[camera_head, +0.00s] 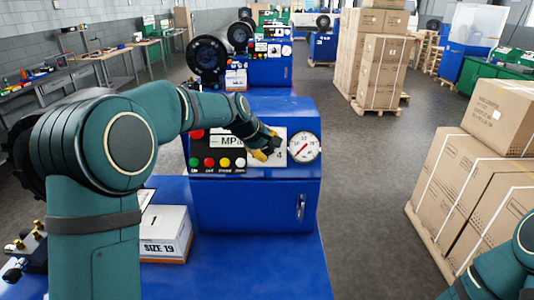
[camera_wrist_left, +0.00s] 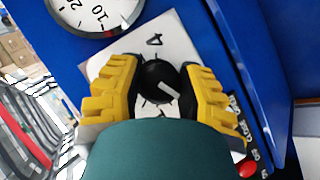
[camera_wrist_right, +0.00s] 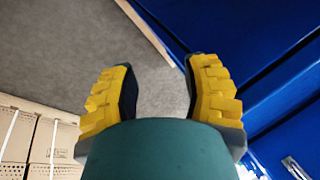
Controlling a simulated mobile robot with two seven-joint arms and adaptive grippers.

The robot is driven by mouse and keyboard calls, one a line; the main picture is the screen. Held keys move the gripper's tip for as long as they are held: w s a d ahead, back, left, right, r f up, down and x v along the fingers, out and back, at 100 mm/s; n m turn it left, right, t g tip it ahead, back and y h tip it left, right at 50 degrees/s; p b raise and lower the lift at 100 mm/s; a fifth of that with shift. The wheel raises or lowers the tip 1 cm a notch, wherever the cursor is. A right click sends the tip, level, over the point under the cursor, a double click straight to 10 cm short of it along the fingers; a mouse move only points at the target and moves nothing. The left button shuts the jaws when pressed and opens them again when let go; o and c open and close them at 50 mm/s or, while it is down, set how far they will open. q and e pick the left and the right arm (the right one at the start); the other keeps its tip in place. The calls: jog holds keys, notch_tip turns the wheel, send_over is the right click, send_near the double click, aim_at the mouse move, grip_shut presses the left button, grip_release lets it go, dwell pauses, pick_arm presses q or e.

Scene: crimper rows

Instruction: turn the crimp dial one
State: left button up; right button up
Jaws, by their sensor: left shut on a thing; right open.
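The crimp dial (camera_wrist_left: 157,82) is a black knob with a white pointer line on a white plate (camera_wrist_left: 183,36) with markings, on the blue machine's front panel. My left gripper (camera_wrist_left: 155,84) is shut on the dial, with a yellow-and-black finger on either side of it. In the head view my left gripper (camera_head: 265,150) reaches the panel and hides the dial. My right gripper (camera_wrist_right: 158,85) is open and empty, over bare floor beside blue machinery in the right wrist view.
The blue machine (camera_head: 255,205) carries a round gauge (camera_head: 304,147) right of the dial and several coloured buttons (camera_head: 209,162) at left. A white box (camera_head: 165,233) marked SIZE 19 sits on the blue surface. Stacked cartons (camera_head: 480,190) stand at right; the aisle between is clear.

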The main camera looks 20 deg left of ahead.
pick_arm(q)
jog(key=shift+f+n+t+b, duration=0.1)
jog(key=shift+n+t+b, duration=0.25)
jog(key=shift+n, duration=0.15)
jog(key=o, duration=1.2)
jog(key=shift+d, duration=0.1)
jog(key=shift+r, duration=0.2)
jog(key=v, duration=1.1)
jog(key=shift+s+a+r, duration=0.2)
jog(key=shift+a+r, duration=0.05)
jog(key=shift+a, duration=0.05)
